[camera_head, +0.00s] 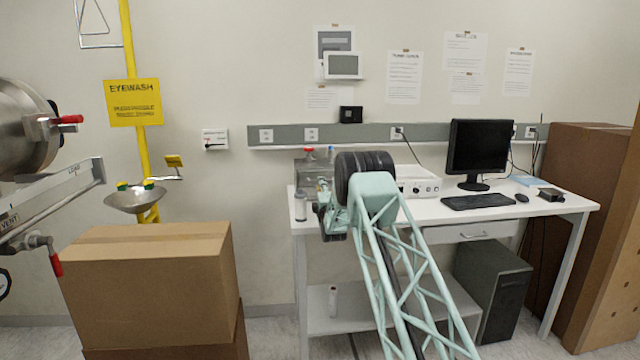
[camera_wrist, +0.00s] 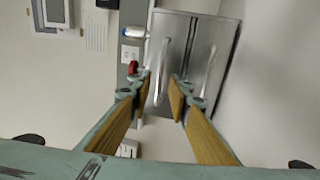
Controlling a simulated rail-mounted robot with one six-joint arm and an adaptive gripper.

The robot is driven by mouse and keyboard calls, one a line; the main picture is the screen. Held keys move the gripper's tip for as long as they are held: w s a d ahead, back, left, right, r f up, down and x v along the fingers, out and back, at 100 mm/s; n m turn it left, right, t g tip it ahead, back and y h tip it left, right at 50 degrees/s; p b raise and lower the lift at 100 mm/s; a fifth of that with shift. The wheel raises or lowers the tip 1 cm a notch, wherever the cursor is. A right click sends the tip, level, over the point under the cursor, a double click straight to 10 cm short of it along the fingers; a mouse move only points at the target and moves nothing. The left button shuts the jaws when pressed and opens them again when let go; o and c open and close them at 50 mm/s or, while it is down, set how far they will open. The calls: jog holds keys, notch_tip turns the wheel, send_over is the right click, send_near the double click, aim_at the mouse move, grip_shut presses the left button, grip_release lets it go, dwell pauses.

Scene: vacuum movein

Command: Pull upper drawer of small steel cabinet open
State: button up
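The small steel cabinet (camera_head: 310,170) stands on the white desk, mostly behind my arm in the head view. The wrist view is turned sideways, so the cabinet's (camera_wrist: 184,22) top faces left. Its upper drawer (camera_wrist: 156,100) is on the left there, with a vertical-looking bar handle (camera_wrist: 162,70); the lower drawer's handle (camera_wrist: 207,75) is to the right. Both drawers look shut. My gripper (camera_wrist: 161,82) is open, its wood-coloured fingers appearing on either side of the upper handle. Whether they touch it is unclear. In the head view the gripper is largely hidden by my wrist.
A red-topped item (camera_head: 309,152) stands on the cabinet. A white device (camera_head: 418,185), monitor (camera_head: 480,150) and keyboard (camera_head: 478,201) are to the right on the desk (camera_head: 560,205). Cardboard boxes (camera_head: 150,290) stand at front left, an eyewash basin (camera_head: 135,200) behind them.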

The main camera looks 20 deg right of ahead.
aim_at(318, 174)
jog(key=shift+b+x, duration=0.3)
jog(key=shift+x, duration=1.7)
jog(key=shift+c, duration=0.6)
grip_shut()
